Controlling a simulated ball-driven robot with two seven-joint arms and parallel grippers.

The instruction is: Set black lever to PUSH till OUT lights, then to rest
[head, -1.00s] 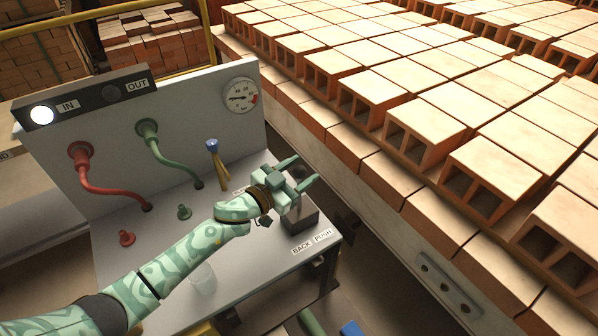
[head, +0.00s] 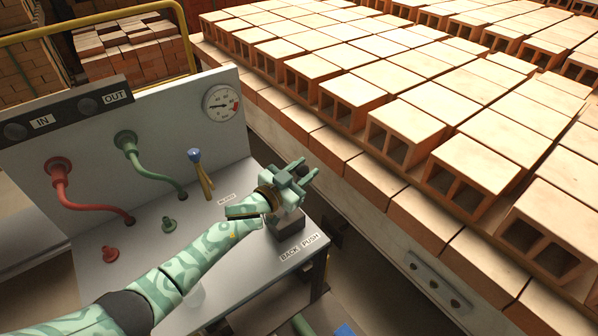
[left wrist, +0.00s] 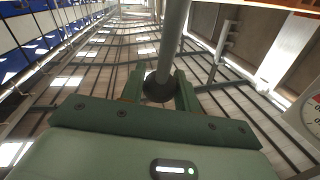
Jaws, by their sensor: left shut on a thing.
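My left gripper (head: 309,166) is over the dark lever block (head: 290,223) at the right end of the grey bench. Its fingers are shut on the black lever, which the hand hides in the head view. In the left wrist view a grey shaft (left wrist: 173,42) with a dark round end (left wrist: 157,86) sits between the fingers (left wrist: 158,92). The BACK label (head: 289,254) and PUSH label (head: 311,242) lie in front of the block. The IN lamp (head: 15,131) and OUT lamp (head: 88,105) are both dark. My right gripper is out of view.
A blue-topped brass lever (head: 202,175) stands behind my wrist. A red hose (head: 88,202), a green hose (head: 155,170) and a gauge (head: 221,103) are on the panel side. Rows of hollow bricks (head: 405,125) lie close on the right.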

